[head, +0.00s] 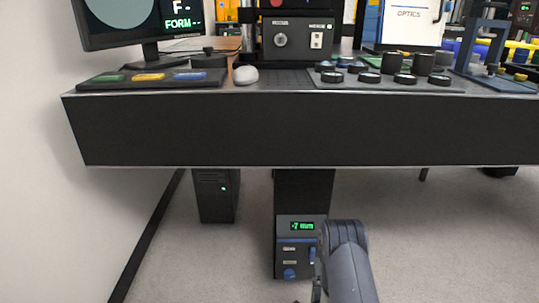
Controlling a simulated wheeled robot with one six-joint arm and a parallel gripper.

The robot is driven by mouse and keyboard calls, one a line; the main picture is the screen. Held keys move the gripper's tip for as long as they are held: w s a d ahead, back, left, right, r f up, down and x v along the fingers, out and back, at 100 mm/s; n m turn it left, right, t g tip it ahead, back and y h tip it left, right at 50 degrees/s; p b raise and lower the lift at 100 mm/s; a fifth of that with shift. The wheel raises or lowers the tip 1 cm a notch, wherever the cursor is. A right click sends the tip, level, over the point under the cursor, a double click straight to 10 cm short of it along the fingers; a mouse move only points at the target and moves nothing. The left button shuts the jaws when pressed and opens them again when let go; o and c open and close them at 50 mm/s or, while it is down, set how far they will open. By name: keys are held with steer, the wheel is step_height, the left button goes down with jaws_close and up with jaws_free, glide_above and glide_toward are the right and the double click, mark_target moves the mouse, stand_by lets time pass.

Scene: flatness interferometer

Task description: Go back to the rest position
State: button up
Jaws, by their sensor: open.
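One grey rounded link of my arm (346,262) rises from the bottom edge, right of centre in the head view. It stands in front of the table's underside and overlaps the right side of a dark control box. Small dark parts show at the link's left edge, too little to make out. My gripper's jaws cannot be made out in this view. No held object shows.
Below are a control box (288,262) with a green display and a black computer (214,198). A white wall (35,170) is left; floor right is clear.

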steer(key=w+b, duration=0.2)
steer(key=w, duration=0.5)
steer(key=shift+s+a+r+n+p, duration=0.1)
steer(key=shift+s+n+p, duration=0.4)
steer(key=shift+n, duration=2.45)
steer(key=shift+s+a+r+n+p, duration=0.1)
steer(key=shift+s+n, duration=0.85)
steer(key=shift+n, duration=1.95)
steer(key=shift+s+r+n+p, duration=0.2)
steer(key=shift+s+n, duration=0.5)
steer(key=shift+n, duration=2.25)
steer(key=shift+f, duration=0.15)
